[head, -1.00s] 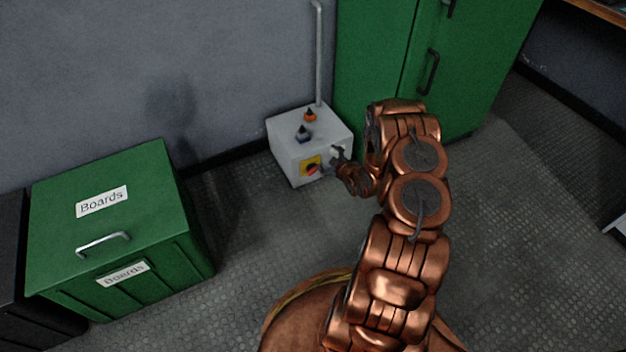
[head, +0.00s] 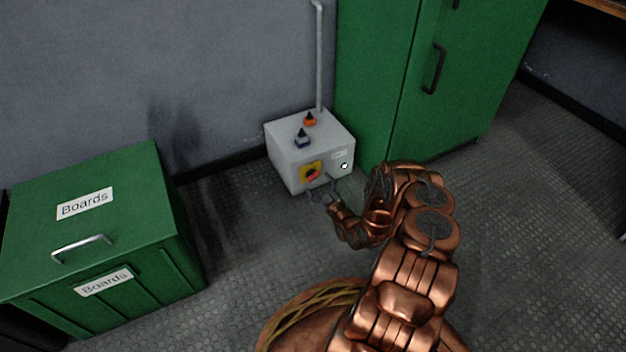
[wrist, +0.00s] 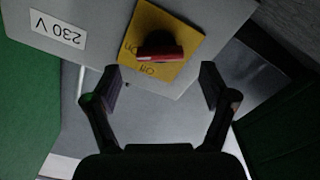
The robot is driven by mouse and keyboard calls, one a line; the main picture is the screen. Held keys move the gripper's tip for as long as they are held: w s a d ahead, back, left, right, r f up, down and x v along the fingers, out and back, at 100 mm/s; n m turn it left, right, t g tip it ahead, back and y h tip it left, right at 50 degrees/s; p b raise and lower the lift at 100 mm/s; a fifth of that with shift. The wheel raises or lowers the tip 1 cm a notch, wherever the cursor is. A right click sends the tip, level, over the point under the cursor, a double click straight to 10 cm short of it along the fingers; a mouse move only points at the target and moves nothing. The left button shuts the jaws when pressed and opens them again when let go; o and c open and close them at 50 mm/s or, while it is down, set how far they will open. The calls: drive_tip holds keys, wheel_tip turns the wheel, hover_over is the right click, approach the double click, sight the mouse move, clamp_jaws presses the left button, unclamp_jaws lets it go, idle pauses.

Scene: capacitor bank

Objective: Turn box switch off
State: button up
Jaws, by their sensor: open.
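The grey box (head: 292,158) stands on the floor against the wall. Its front carries a yellow plate with a red and black rotary switch (head: 313,175). In the wrist view the switch (wrist: 160,50) sits on the yellow plate (wrist: 183,27), with its red handle lying roughly crosswise; the plate's lettering appears upside down. A "230 V" label (wrist: 58,33) is beside it. My gripper (head: 322,192) is at the box's front, just below the switch. In the wrist view my gripper (wrist: 160,88) is open and empty, its fingertips spread to either side below the handle, apart from it.
An orange-based knob (head: 310,119) and a blue-based knob (head: 302,139) are on the box's top. A pipe (head: 319,60) rises behind it. A green cabinet (head: 375,80) stands close at right, a green "Boards" chest (head: 130,190) at left. Floor between chest and box is clear.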

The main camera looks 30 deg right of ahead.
sight(314, 178)
drive_tip(key=shift+w+d+b, duration=0.2)
drive_tip(key=shift+w+b, duration=0.35)
drive_tip(key=shift+w, duration=1.65)
drive_tip(key=c, duration=1.2)
drive_tip(key=shift+o, duration=0.2)
